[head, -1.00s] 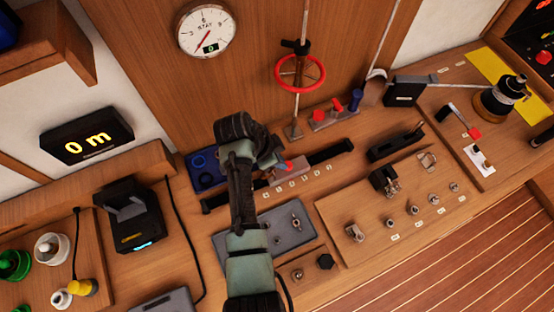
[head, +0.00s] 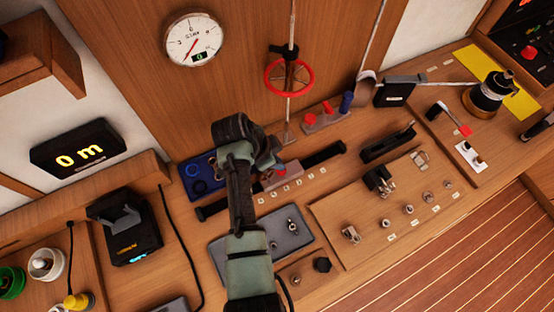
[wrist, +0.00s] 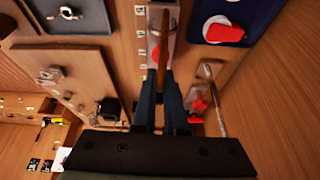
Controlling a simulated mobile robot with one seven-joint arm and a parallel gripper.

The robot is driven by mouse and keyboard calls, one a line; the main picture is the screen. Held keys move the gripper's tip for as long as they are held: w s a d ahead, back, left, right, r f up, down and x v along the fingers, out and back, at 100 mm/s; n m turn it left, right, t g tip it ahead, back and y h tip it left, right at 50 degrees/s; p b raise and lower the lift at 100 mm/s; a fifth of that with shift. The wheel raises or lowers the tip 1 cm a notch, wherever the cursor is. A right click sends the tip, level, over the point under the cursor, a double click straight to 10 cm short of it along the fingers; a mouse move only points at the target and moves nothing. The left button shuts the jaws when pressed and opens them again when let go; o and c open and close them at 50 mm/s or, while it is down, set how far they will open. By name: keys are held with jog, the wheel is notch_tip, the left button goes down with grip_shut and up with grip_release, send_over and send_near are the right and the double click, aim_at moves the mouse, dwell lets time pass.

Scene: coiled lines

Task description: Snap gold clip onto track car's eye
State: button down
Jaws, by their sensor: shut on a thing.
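The dark track (head: 318,160) runs along the back of the bench. A pale block (head: 283,182) with a red part on top sits on it and looks like the track car; its eye cannot be made out. My gripper (head: 270,160) is just above this block, its tips largely hidden by my own arm. In the wrist view my gripper's fingers (wrist: 165,75) are close together around a slender gold-brown piece (wrist: 169,30), which seems to be the gold clip. It points away over a pale grey surface. I cannot tell whether it touches the eye.
A blue tray (head: 189,184) lies left of the car, and a grey tray (head: 225,264) with a metal fitting lies in front. Several metal fittings sit on the right-hand board (head: 345,205).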

jog(key=shift+r, duration=0.15)
jog(key=shift+s+a+r+p, duration=0.2)
jog(key=shift+r+p, duration=0.25)
jog(key=shift+p, duration=0.15)
jog(key=shift+r, duration=0.1)
jog(key=shift+a, duration=0.1)
jog(key=c, duration=0.9)
grip_release()
jog(key=b+v, duration=0.2)
jog(key=v, duration=1.1)
